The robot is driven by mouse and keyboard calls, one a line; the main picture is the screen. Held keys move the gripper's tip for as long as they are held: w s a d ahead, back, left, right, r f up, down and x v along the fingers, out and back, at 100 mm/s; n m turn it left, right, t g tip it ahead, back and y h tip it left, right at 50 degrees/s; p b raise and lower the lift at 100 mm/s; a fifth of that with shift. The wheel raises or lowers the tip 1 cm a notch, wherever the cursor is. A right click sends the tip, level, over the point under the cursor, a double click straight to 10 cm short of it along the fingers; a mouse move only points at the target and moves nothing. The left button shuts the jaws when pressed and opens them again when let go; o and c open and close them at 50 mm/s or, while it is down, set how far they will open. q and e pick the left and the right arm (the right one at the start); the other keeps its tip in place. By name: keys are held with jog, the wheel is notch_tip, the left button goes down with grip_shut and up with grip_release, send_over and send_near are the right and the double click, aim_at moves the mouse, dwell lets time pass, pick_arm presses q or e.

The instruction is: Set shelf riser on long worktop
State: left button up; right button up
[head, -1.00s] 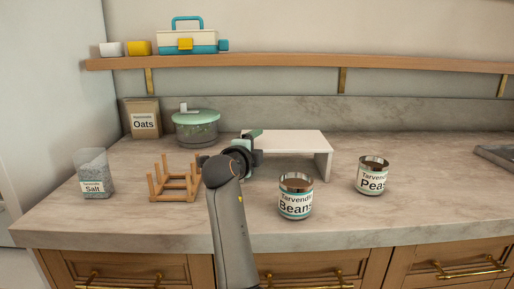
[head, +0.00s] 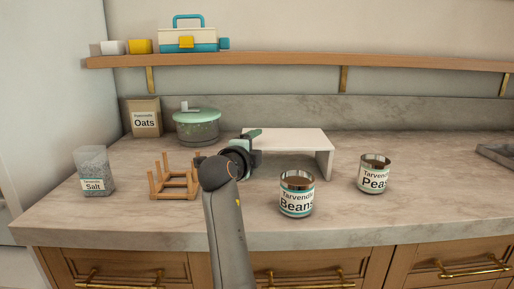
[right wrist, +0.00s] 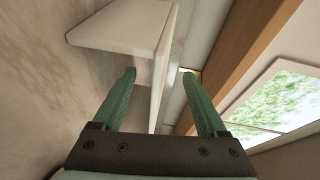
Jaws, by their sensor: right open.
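The shelf riser (head: 290,140), a white board with side legs, stands upright on the long worktop (head: 420,190). Its right leg (head: 324,164) shows; the left leg is hidden behind my gripper. My right gripper (head: 254,147) is at the riser's left end, one green finger above the top board. In the right wrist view the gripper (right wrist: 160,85) is open, and the riser's top board (right wrist: 163,70) appears edge-on between the two fingers, with a gap beside them. Whether either finger touches it I cannot tell. My left gripper is out of view.
A beans can (head: 297,197) and a peas can (head: 374,175) stand in front and right. A wooden rack (head: 174,185), salt (head: 95,172), oats box (head: 145,118) and lidded pot (head: 197,127) are left. A grey tray (head: 496,153) lies far right.

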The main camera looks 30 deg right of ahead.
jog(key=shift+f+b+v, duration=0.25)
jog(key=shift+b+v, duration=0.25)
jog(key=shift+v, duration=0.7)
jog(key=shift+f+b+v, duration=0.25)
jog(key=shift+b+v, duration=0.2)
jog(key=shift+v, duration=1.65)
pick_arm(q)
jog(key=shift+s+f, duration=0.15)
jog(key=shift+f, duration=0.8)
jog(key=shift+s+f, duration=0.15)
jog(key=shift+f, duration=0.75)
pick_arm(e)
jog(key=shift+s+a+f, duration=0.1)
jog(key=shift+s+a, duration=0.2)
jog(key=shift+a, duration=0.2)
pick_arm(q)
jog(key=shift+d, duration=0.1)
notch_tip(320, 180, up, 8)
jog(key=p, duration=0.6)
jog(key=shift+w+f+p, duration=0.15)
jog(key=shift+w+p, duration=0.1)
jog(key=shift+p, duration=0.1)
pick_arm(e)
notch_tip(320, 180, up, 10)
jog(key=shift+d+r, duration=0.1)
jog(key=shift+r, duration=0.1)
